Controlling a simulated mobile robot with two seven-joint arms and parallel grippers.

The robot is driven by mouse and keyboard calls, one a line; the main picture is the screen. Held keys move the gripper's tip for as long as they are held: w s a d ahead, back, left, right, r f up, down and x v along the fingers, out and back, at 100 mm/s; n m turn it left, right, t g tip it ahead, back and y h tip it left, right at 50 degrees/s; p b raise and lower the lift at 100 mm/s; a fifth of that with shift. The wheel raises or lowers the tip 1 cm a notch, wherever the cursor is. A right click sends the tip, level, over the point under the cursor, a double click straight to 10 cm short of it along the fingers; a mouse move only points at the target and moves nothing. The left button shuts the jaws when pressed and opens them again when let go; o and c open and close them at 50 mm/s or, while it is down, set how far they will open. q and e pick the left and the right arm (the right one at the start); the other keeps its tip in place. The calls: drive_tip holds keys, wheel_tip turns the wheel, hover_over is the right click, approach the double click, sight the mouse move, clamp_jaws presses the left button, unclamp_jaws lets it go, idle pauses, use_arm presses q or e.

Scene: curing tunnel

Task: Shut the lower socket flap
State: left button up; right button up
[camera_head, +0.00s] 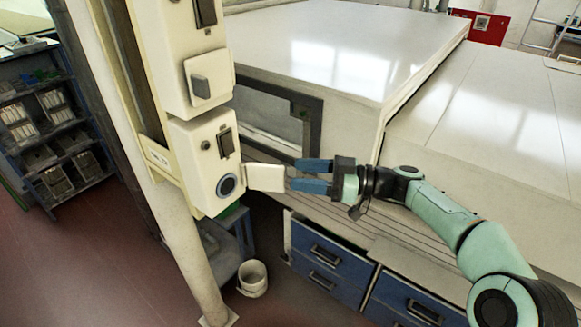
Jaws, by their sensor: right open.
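The lower socket box (202,163) is mounted on a post and shows a dark switch and a round blue-rimmed socket (227,186). Its white flap (265,178) stands open, swung out to the right of the socket. My right gripper (298,175) is open, with its blue fingers pointing left at the flap's right edge. One finger is above the other. I cannot tell whether a finger touches the flap. My left gripper is not in view.
A large white machine housing (340,50) with a dark-framed window stands behind the gripper. Blue drawers (332,262) are below on the right. A white bucket (252,278) stands on the red floor near the post. Shelves (50,125) are at the left.

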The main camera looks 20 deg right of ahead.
sight(286, 173)
drive_tip(key=shift+p+x, duration=0.3)
drive_tip(key=shift+x, duration=1.4)
clamp_jaws()
